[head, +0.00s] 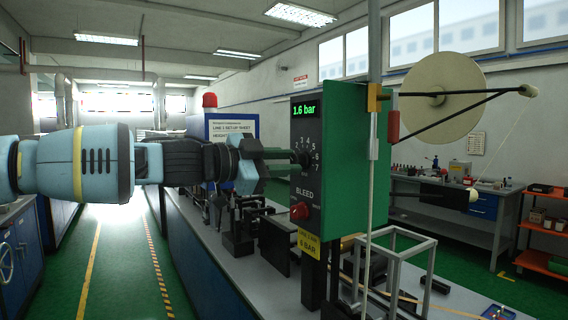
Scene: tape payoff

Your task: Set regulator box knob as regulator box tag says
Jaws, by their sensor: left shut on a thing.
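The regulator box (345,150) is green with a dark front panel and stands upright right of centre. Its green display (305,110) reads 1.6 bar. Its dark knob (304,158) sits in a ring of numbers, of which 3 to 7 show. A yellow tag (309,243) below reads 6 BAR, with a smaller line above it too small to read surely. My left gripper (290,160) reaches in from the left and is shut on the knob. The fingers hide the knob's left side, and I cannot tell where it points. My right gripper is out of view.
A red button (299,211) marked BLEED sits on the panel below the knob. A line set-up sheet (232,130) and a red beacon (210,101) stand behind my gripper. A large tape reel (443,98) on black arms is at the right. A metal frame (400,262) stands below it.

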